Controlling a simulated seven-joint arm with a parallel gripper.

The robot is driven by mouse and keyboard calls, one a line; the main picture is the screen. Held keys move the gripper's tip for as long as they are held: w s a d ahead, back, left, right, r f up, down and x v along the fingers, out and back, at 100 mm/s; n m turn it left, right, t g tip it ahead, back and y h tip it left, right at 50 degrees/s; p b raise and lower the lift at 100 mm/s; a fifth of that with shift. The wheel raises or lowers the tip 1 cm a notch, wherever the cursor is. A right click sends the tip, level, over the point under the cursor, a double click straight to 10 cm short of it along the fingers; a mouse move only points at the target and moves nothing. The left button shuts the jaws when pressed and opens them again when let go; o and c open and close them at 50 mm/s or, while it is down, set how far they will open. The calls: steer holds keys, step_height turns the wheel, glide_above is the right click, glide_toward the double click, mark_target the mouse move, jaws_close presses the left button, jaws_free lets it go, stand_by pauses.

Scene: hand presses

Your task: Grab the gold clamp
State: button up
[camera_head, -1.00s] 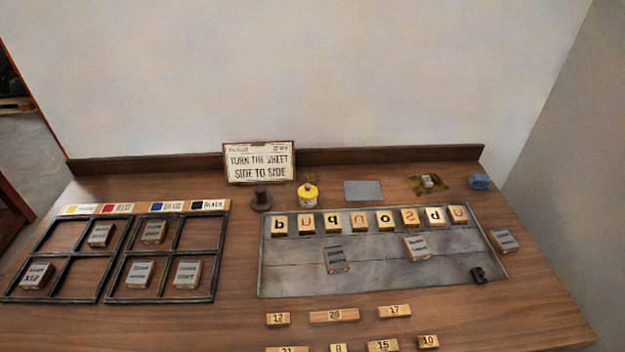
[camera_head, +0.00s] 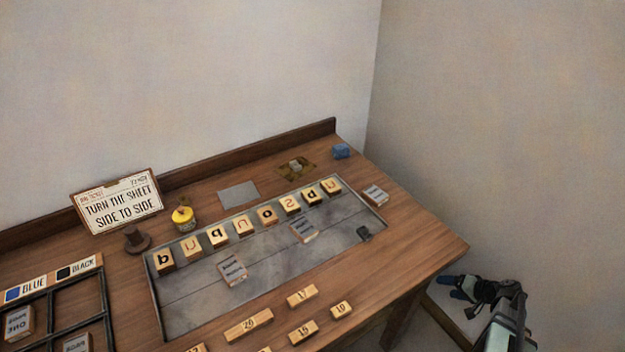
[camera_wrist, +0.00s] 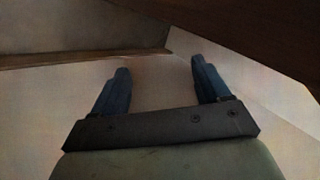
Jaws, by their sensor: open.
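A small dark piece (camera_head: 363,233), perhaps a clamp, stands at the right end of the grey metal tray (camera_head: 190,312). A brownish-gold flat piece (camera_head: 296,168) with a small grey block on it lies at the back right of the table. My gripper (camera_head: 455,287) is off the table's right edge, low and apart from both pieces. In the wrist view my gripper (camera_wrist: 160,72) has its blue fingers spread with nothing between them.
The wooden table (camera_head: 425,240) has a raised back edge. Letter blocks (camera_head: 268,215) line the tray's back. Number blocks (camera_head: 302,296) lie in front. A sign (camera_head: 118,201), a yellow pot (camera_head: 184,218) and a blue block (camera_head: 341,151) stand behind. A wall rises at the right.

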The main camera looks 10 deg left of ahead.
steer(key=w+d+r+n+t+y, duration=0.1)
steer(key=w+r+t, duration=0.1)
steer(key=w+r, duration=0.65)
steer(key=w+d+r+n+t+y, duration=0.15)
steer(key=w+r, duration=0.35)
steer(key=r, duration=0.7)
steer(key=w+a+r+n+g+y, duration=0.1)
steer(key=w+a+r+n+g, duration=0.15)
steer(key=a+r, duration=0.75)
steer(key=w+a+r+n+g+y, duration=0.15)
steer(key=a+r+n, duration=0.25)
steer(key=a+r, duration=0.65)
steer(key=w+a+f+m+g+h, duration=0.1)
steer(key=a+f+m+g+h, duration=0.2)
steer(key=a, duration=1.6)
steer(key=m+g+h, duration=0.2)
steer(key=m+h, duration=0.7)
steer(key=m, duration=0.2)
glide_above(184, 200)
steer(key=f, duration=1.2)
steer(key=shift+w+a+f, duration=0.25)
steer(key=shift+a+f, duration=0.05)
steer(key=shift+a, duration=0.05)
steer(key=c, duration=1.2)
